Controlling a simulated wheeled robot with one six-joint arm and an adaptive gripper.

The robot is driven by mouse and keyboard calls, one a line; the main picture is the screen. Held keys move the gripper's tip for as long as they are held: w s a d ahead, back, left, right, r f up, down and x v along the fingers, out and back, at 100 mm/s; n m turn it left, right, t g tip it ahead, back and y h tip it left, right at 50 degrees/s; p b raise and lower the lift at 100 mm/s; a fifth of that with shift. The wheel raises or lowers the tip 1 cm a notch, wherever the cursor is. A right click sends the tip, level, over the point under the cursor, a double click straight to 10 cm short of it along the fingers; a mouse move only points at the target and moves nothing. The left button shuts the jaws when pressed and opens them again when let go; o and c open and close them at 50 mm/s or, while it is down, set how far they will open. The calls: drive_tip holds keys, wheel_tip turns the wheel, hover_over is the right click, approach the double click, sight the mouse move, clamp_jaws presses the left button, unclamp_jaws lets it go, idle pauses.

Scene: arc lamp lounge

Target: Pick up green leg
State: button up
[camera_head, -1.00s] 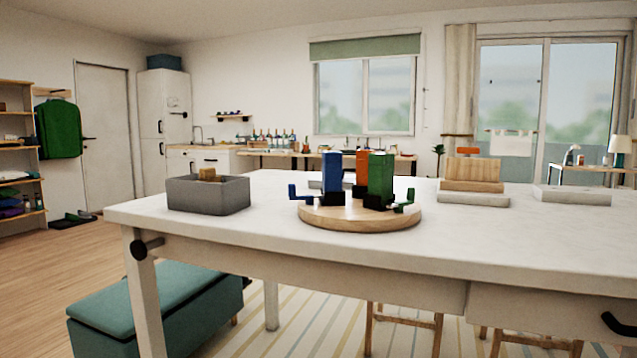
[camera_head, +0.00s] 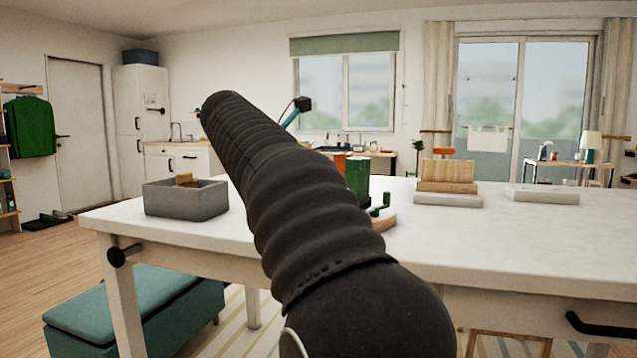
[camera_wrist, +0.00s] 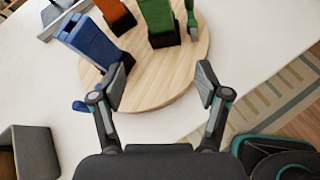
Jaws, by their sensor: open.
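A green upright block (camera_head: 357,180) stands on a round wooden board (camera_head: 384,221), mostly hidden behind my arm in the head view. A smaller green piece (camera_head: 381,203) with an upturned end sits at its right side. In the wrist view the green block (camera_wrist: 159,22) stands on a black foot at the board's (camera_wrist: 165,85) far part, and the smaller green piece (camera_wrist: 192,20) is just right of it. My gripper (camera_wrist: 163,84) is open and empty above the near part of the board, with the green pieces beyond its fingertips.
A blue block (camera_wrist: 88,40) and an orange block (camera_wrist: 115,14) share the board, left of the green one. A grey box (camera_head: 186,200) with a wooden piece inside stands at the table's left. A wooden block on a light slab (camera_head: 447,200) and another slab (camera_head: 541,194) lie to the right.

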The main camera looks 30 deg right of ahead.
sight(351, 168)
drive_tip(key=shift+n+g+h, duration=0.4)
drive_tip(key=shift+n+h, duration=0.3)
drive_tip(key=w+d, duration=0.1)
drive_tip(key=d, duration=0.4)
drive_tip(key=w+d+f+b, duration=0.1)
drive_tip(key=d, duration=0.3)
drive_tip(key=w+d+f, duration=0.1)
drive_tip(key=d, duration=0.4)
drive_tip(key=shift+w+d+b, duration=0.3)
drive_tip(key=shift+w, duration=0.1)
drive_tip(key=shift+r, duration=0.1)
clamp_jaws()
drive_tip(key=shift+r, duration=0.1)
